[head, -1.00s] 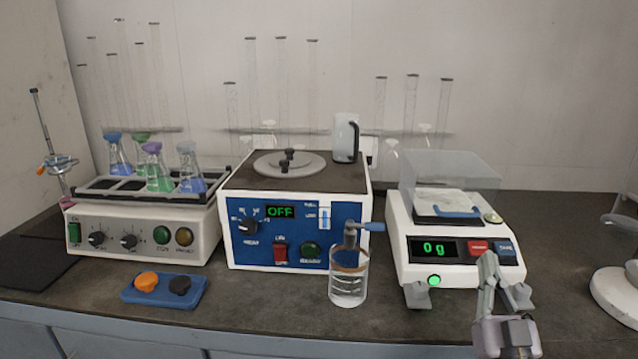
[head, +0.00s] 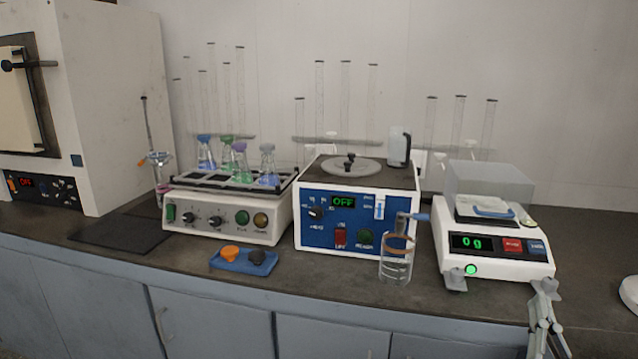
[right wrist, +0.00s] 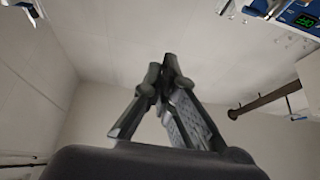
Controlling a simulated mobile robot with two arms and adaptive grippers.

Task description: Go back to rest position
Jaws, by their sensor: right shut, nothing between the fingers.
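My right gripper (head: 545,290) is at the lower right of the head view, in front of the balance (head: 492,262) and near its right front foot. Its fingers are together with nothing between them. In the right wrist view the gripper (right wrist: 168,62) shows with its fingertips meeting, against wall and ceiling. My left gripper is not in view. The balance reads 0 g.
A glass beaker (head: 396,268) holding a blue-handled tool stands before the sieve shaker. A flask shaker (head: 215,222) with several flasks, a blue tray (head: 232,266) with two knobs, and an oven (head: 110,100) are on the left.

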